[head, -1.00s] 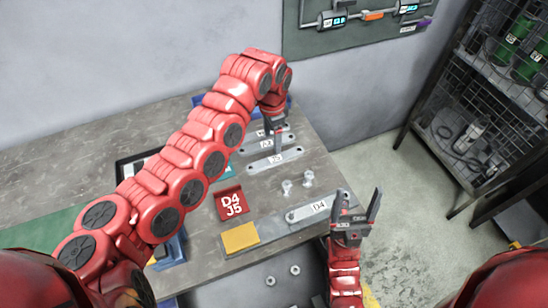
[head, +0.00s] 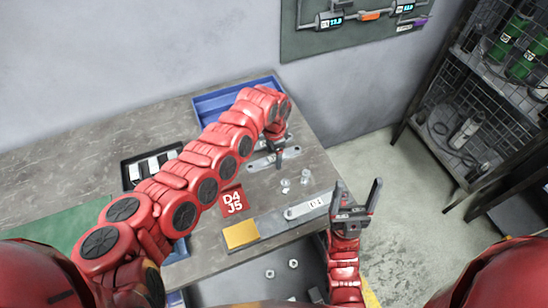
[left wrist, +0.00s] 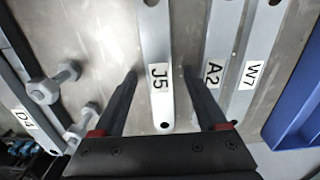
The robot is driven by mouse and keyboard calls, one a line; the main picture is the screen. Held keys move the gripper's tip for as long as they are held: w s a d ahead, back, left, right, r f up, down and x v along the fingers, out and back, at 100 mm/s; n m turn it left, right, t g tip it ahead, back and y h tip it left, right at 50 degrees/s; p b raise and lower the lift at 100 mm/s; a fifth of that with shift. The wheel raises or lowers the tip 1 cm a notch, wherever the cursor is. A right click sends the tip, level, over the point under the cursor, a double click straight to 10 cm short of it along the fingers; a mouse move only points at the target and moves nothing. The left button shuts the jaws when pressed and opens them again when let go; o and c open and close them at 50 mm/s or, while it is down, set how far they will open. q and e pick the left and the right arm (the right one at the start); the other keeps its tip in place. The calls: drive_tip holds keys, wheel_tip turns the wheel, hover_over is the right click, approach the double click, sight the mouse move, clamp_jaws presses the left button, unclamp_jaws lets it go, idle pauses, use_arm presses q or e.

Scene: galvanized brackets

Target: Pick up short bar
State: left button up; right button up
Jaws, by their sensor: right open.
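Several grey metal bars with white labels lie on the bench. The bar labelled J5 (left wrist: 156,45) runs between the fingers of my left gripper (left wrist: 159,75) in the left wrist view, and I cannot tell whether they touch it. That gripper is open, and in the head view it (head: 279,158) is over the J5 bar (head: 262,162), partly covering it. The bars A2 (left wrist: 217,55) and W7 (left wrist: 258,55) lie to its right. The bar D4 (head: 305,209) lies near the bench's front edge. My right gripper (head: 358,190) is open and empty beside D4.
Bolts (head: 285,186) stand between J5 and D4. A blue tray (head: 209,104) is at the back, a black tray (head: 128,172) at left. A wire shelf (head: 480,120) stands right.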

use_arm(q)
clamp_jaws()
drive_tip(key=shift+r, duration=0.15)
